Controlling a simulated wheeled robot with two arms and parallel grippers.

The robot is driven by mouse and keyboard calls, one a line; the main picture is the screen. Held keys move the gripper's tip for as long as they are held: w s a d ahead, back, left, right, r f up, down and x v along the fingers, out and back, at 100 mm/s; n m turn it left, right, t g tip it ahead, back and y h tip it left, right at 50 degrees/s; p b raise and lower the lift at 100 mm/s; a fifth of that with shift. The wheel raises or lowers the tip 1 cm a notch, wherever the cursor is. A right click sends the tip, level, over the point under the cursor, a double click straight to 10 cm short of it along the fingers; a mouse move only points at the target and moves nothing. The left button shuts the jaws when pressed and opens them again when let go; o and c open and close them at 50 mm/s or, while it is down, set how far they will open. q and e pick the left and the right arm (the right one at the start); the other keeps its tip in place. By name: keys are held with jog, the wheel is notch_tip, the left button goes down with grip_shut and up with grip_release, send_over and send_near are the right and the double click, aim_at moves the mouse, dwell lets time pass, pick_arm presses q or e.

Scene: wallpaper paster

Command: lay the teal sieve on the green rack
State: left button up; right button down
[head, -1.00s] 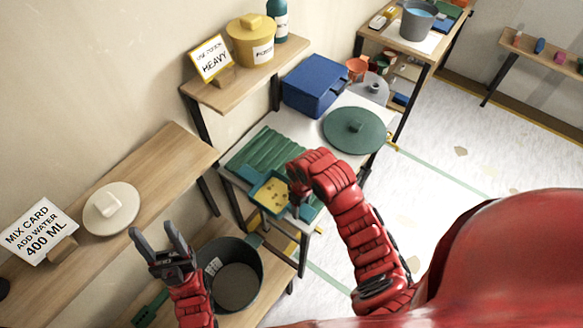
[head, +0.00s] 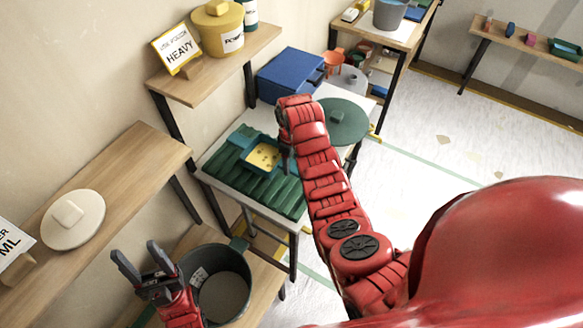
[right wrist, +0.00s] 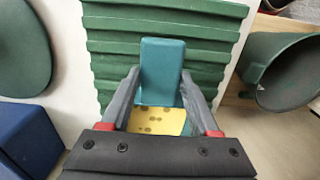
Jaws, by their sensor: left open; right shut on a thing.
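The teal sieve (head: 241,142) has a teal frame and a yellow, spotted inside. My right gripper (head: 287,158) is shut on it. In the right wrist view the sieve (right wrist: 162,62) shows between the two fingers (right wrist: 159,82), with part of its yellow area (right wrist: 156,121) below. The ridged green rack (head: 272,192) lies on the white table top, and the sieve is over its back part. I cannot tell whether the sieve touches the ridges. The rack (right wrist: 205,40) also shows behind the sieve in the right wrist view. My left gripper (head: 136,254) is open and empty.
A blue box (head: 288,75) and a round green lid (head: 343,122) sit behind the rack. A dark bucket (head: 222,285) stands on the lower wooden surface beside my left gripper. A shelf (head: 205,82) with a yellow pot (head: 218,30) is at the back left.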

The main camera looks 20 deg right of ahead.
jog(key=shift+f+p, duration=0.25)
jog(key=shift+p, duration=0.1)
jog(key=shift+f+p, duration=0.45)
jog(key=shift+f, duration=0.75)
jog(key=shift+f, duration=0.1)
jog(key=shift+c, duration=0.6)
grip_release()
